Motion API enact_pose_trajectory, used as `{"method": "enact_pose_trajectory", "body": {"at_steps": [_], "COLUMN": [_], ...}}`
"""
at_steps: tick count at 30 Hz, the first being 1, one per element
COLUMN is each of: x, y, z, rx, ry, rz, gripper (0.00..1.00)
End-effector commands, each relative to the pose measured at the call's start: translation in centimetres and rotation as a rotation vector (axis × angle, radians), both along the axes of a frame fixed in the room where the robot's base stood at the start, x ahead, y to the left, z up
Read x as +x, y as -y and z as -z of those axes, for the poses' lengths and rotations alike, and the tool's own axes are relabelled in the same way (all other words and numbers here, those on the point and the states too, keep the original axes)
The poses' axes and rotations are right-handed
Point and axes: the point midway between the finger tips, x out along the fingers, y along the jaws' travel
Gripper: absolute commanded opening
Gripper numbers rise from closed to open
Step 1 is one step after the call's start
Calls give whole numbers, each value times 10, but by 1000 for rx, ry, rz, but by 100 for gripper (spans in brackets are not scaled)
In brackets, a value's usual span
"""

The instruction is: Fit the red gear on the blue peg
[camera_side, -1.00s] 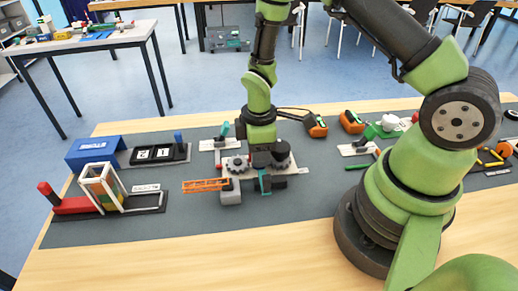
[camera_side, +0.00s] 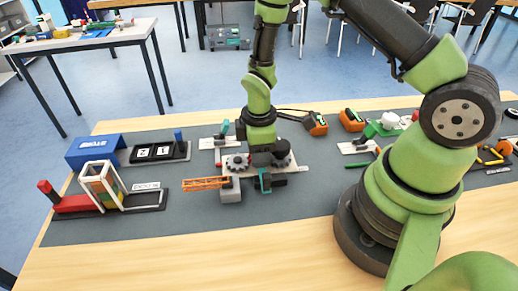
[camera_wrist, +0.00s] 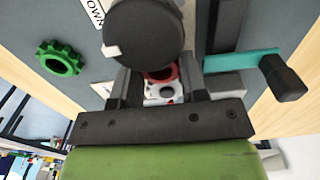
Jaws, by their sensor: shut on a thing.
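My gripper (camera_wrist: 161,88) points down over the gear board in the middle of the mat. In the wrist view a red ring, the red gear (camera_wrist: 160,74), shows between its two fingers, and the fingers are shut on it. A dark round disc (camera_wrist: 146,32) hides much of the red gear. In the side view my gripper (camera_side: 264,160) is low over the light board (camera_side: 303,169), next to a grey toothed gear (camera_side: 237,163), and the red gear cannot be made out. I cannot make out the blue peg in either view.
A teal handle with a black end (camera_wrist: 243,61) lies close to the right finger. A green gear (camera_wrist: 60,57) lies apart on the left.

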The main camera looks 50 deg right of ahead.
Motion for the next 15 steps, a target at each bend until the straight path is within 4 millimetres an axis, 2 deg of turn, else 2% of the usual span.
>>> {"method": "enact_pose_trajectory", "body": {"at_steps": [15], "x": [0], "y": [0], "z": [6], "rx": [0], "ry": [0], "rz": [0], "gripper": [19]}}
